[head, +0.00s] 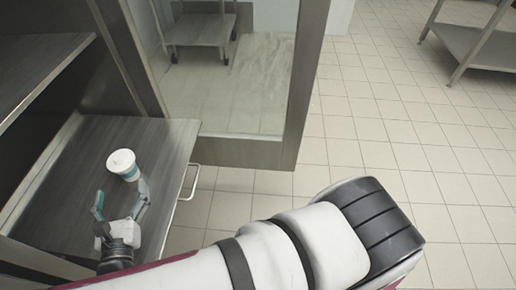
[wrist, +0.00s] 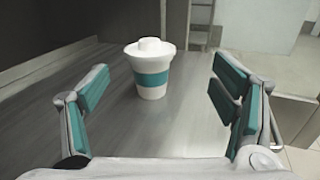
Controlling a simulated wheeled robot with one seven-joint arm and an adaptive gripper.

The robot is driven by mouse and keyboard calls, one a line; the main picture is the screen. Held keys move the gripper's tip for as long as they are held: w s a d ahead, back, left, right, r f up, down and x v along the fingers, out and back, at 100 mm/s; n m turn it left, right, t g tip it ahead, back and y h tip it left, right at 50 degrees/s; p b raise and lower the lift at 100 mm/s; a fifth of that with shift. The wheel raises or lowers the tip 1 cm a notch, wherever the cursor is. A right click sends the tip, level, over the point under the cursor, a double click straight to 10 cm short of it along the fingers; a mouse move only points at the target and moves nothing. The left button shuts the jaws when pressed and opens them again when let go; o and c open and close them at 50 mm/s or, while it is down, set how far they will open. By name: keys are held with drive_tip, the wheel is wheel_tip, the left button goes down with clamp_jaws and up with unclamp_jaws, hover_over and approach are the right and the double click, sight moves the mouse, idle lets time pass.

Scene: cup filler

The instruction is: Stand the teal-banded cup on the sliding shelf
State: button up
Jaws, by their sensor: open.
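The white cup with a teal band (head: 123,164) stands upright on the grey sliding shelf (head: 72,200), which is pulled out of the cabinet. In the wrist view the cup (wrist: 150,72) stands on the shelf surface (wrist: 180,130), ahead of my gripper and between the lines of its fingers. My gripper (head: 120,203) is low over the shelf on the near side of the cup. Its teal-padded fingers are spread wide and empty in the wrist view (wrist: 158,95). I see a gap between the fingers and the cup.
A wire handle (head: 189,182) is on the shelf's right edge. A framed glass door (head: 225,75) stands open behind the shelf. A fixed upper shelf (head: 35,60) is at the left. The tiled floor to the right is clear up to a metal rack (head: 475,40).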

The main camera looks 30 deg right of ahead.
drive_tip(key=d+r+m+g+h, duration=0.7)
drive_tip(key=d+r+m+g, duration=0.2)
drive_tip(key=d+r+m, duration=0.55)
drive_tip(key=s+d+r+m+g+y, duration=0.1)
drive_tip(key=s+d+r+m+g, duration=0.25)
drive_tip(key=d, duration=0.25)
drive_tip(key=s+d+r+m+g, duration=0.2)
drive_tip(key=s+d+r+g, duration=0.15)
drive_tip(key=d, duration=0.35)
drive_tip(key=s+d+r+m+g+y, duration=0.3)
drive_tip(key=s+d+m+y, duration=0.25)
drive_tip(key=s, duration=0.45)
drive_tip(key=s+a+r+m+t+y, duration=0.1)
drive_tip(key=s+a+m+y, duration=0.1)
drive_tip(key=s, duration=0.4)
drive_tip(key=s+a+r+m+t+y, duration=0.1)
drive_tip(key=s+a+m+y, duration=0.1)
drive_tip(key=s+m+y, duration=0.2)
drive_tip(key=shift+s+m, duration=0.55)
drive_tip(key=shift+s, duration=0.35)
